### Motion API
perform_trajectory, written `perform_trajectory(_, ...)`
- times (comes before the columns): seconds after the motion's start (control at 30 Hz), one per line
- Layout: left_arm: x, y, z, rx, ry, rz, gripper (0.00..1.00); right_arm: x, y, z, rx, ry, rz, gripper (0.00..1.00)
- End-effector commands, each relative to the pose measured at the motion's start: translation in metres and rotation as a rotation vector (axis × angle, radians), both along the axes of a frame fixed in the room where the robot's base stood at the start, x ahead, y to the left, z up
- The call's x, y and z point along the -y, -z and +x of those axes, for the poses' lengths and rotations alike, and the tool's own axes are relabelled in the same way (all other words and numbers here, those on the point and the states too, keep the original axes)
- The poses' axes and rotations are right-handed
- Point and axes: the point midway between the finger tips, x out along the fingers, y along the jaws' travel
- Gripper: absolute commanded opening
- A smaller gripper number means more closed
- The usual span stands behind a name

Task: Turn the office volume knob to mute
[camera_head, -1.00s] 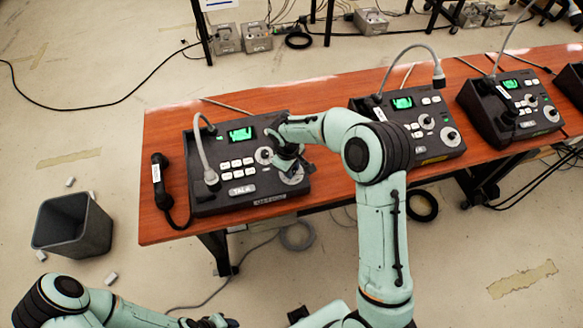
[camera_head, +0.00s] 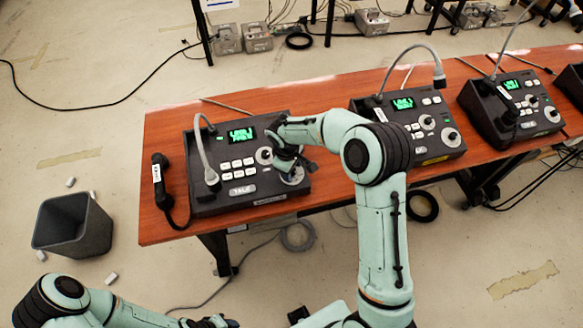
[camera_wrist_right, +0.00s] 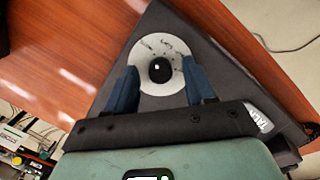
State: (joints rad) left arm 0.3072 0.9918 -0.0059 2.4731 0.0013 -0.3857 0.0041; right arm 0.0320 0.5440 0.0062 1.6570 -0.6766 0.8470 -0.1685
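The leftmost black paging phone (camera_head: 215,178) sits on the near left of the table, with a green screen (camera_head: 241,135), white buttons and two round dials. Its lower right dial (camera_head: 293,180) is partly hidden under my right gripper (camera_head: 298,168). In the right wrist view, the dark blue fingers (camera_wrist_right: 160,72) are apart, on either side of a round black knob (camera_wrist_right: 160,69) on a white marked dial (camera_wrist_right: 147,49). I see a gap beside the knob on both sides. The knob's pointer setting and the front label are not readable. My left gripper (camera_head: 215,321) is at the bottom edge, partly cut off.
A black handset (camera_head: 159,180) lies left of the phone on the wooden table (camera_head: 330,175). A gooseneck microphone (camera_head: 206,160) rises at the phone's left. Similar phones (camera_head: 415,125) (camera_head: 510,105) stand to the right. A grey bin (camera_head: 72,225) is on the floor at left.

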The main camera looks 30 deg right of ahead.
Motion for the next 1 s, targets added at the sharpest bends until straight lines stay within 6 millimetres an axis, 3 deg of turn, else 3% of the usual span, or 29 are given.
perform_trajectory(0.27, 0.000, 0.000, 0.000, 0.000, 0.000, 0.000, 0.43, -0.002, -0.010, 0.000, 0.002, 0.001, 0.000, 0.54)
perform_trajectory(0.7, 0.000, -0.006, 0.005, 0.006, 0.000, 0.000, 0.43, -0.015, -0.102, -0.004, 0.005, 0.000, 0.001, 0.54)
perform_trajectory(1.0, 0.000, -0.009, 0.007, 0.008, 0.000, 0.000, 0.43, -0.020, -0.132, -0.007, 0.001, 0.000, 0.001, 0.54)
